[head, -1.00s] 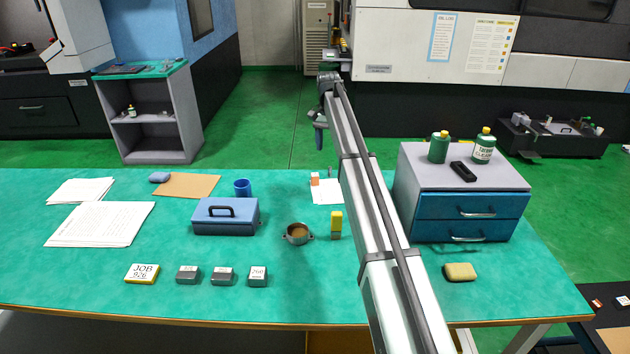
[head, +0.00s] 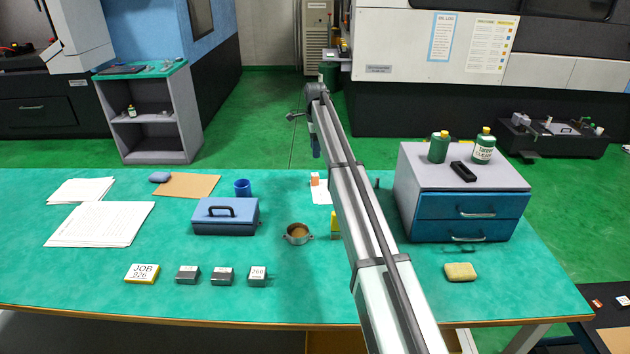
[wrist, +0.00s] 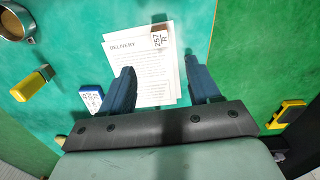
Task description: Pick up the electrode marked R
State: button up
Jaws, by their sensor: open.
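In the wrist view a small block with a white label reading "257 R" (wrist: 160,38) sits on a printed sheet headed "DELIVERY" (wrist: 136,60), near its upper right corner. In the head view a small orange-and-white block (head: 315,180) stands on a white sheet (head: 321,194), seemingly the same one. My gripper (wrist: 159,64) is open and empty, its blue fingers spread on either side of the sheet. The R block lies beyond the fingertips, roughly between their lines. In the head view my arm hides part of the sheet.
A metal cup (head: 298,234) and a yellow block (wrist: 31,83) stand nearby. A blue block with a white label (wrist: 90,98) lies by the left finger. A blue toolbox (head: 226,217), several labelled small blocks and a drawer unit (head: 462,195) share the table.

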aim_at(315, 175)
notch_tip(315, 175, down, 14)
jog(key=shift+a+r, duration=0.1)
dwell(0.7)
jog(key=shift+c, duration=0.3)
grip_shut()
